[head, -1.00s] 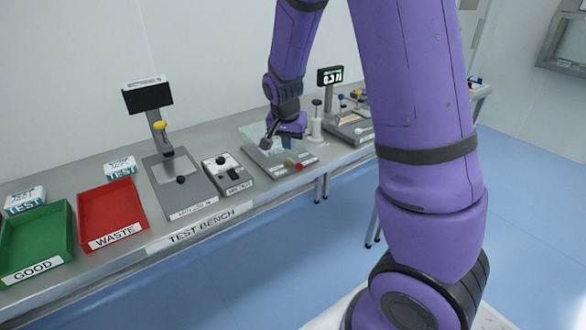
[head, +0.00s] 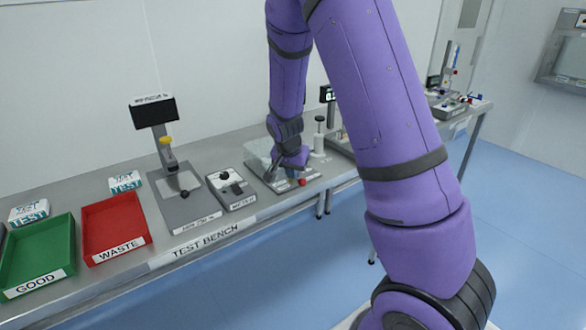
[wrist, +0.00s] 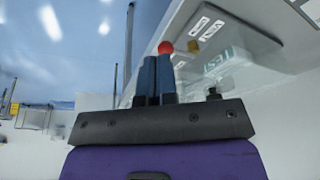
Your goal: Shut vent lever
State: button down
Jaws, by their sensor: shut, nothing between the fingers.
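A clear-covered vacuum chamber unit (head: 258,158) stands on the bench, with a red knob (head: 303,182) at its front edge.
A small grey control box (head: 230,188) and a scale-like station (head: 185,205) stand left of the unit. A red WASTE tray (head: 113,225) and green GOOD tray (head: 38,255) are farther left.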

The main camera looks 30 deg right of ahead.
aim_at(299, 180)
jog(key=shift+w+d+f, duration=0.55)
jog(key=shift+d+f, duration=0.25)
jog(key=shift+f, duration=0.35)
jog(key=shift+w+d+f, duration=0.6)
jog(key=shift+d+f, duration=0.25)
jog(key=shift+f, duration=0.35)
jog(key=shift+w+d+f, duration=0.55)
jog(key=shift+d+f, duration=0.25)
jog(key=shift+f, duration=0.35)
